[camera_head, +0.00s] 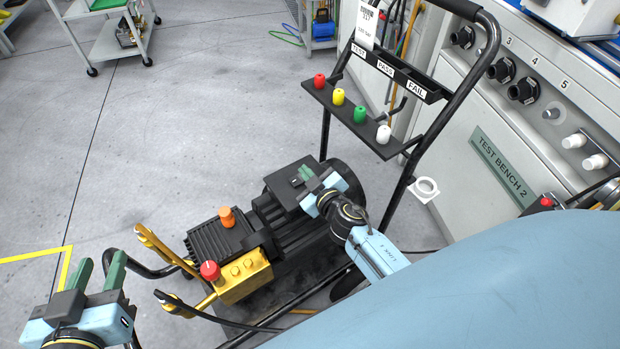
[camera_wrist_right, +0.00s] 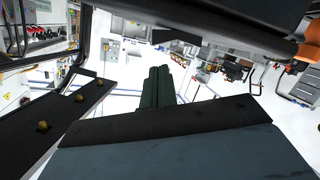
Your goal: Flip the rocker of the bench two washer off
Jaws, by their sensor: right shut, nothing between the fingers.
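The bench two washer (camera_head: 230,240) stands on its wheeled frame in front of the bench labelled TEST BENCH 2. It has a black motor and pump, a brass block (camera_head: 246,275) with a red knob, and an orange cap. My right gripper (camera_head: 305,173) is over the black box (camera_head: 285,184) on top of the motor, its green fingers together and empty. I cannot tell whether it touches the box. The rocker cannot be made out; the gripper may cover it. The shut fingers (camera_wrist_right: 158,86) also show in the right wrist view. My left gripper (camera_head: 101,270) is open and empty at the lower left.
The washer's black handle frame (camera_head: 437,113) rises beside my right arm, with a rack of red, yellow, green and white nozzles (camera_head: 350,112). Test bench 2 (camera_head: 506,170) stands at right. A grey cart (camera_head: 110,32) is far off.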

